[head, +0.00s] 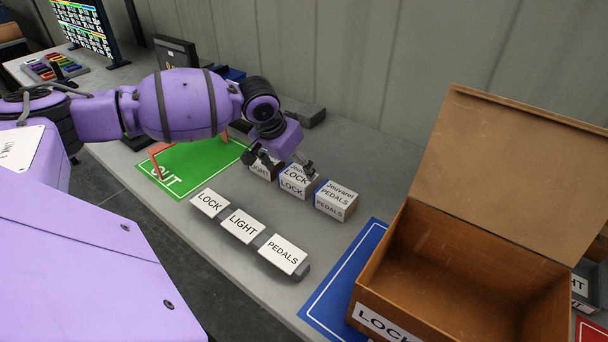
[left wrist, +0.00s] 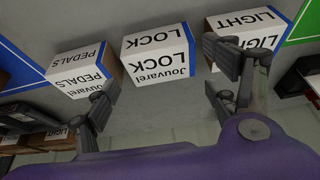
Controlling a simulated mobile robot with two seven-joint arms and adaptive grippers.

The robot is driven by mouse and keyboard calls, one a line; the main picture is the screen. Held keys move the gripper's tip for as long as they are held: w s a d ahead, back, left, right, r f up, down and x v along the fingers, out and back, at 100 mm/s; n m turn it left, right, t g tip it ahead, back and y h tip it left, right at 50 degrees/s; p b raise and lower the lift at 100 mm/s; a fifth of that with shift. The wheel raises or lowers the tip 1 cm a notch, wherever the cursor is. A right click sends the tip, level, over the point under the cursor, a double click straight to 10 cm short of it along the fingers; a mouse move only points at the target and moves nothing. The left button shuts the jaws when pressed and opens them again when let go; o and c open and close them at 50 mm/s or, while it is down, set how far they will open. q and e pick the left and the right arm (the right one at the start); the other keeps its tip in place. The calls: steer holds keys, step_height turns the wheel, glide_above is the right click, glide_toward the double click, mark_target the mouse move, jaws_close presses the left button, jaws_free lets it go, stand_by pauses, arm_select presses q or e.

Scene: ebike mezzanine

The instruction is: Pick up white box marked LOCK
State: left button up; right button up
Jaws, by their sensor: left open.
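The white box marked LOCK (head: 296,185) stands on the grey table between two similar boxes; it also shows upside down in the left wrist view (left wrist: 158,58). It has a blue edge and a brown cardboard side. My left gripper (head: 287,163) is open and empty, over the back of the row at the LOCK box. In the left wrist view the fingers (left wrist: 163,96) are spread apart, with the LOCK box beyond the gap, not between the tips. In the head view, the gripper hides part of the box's back. My right gripper is not in view.
The PEDALS box (head: 334,201) stands right of it, the partly hidden LIGHT box (head: 263,168) left. Label stands (head: 242,226) lie in front. An open brown crate (head: 450,244) marked LOCK is at right. A green mat (head: 190,166) lies left, a blue mat (head: 345,275) by the crate.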

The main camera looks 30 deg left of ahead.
mark_target(297, 175)
arm_select(q)
steer(key=x, duration=0.6)
steer(key=shift+w+f, duration=0.1)
steer(key=shift+f, duration=0.15)
steer(key=shift+c, duration=0.4)
steer(key=shift+r, duration=0.1)
steer(key=c, duration=1)
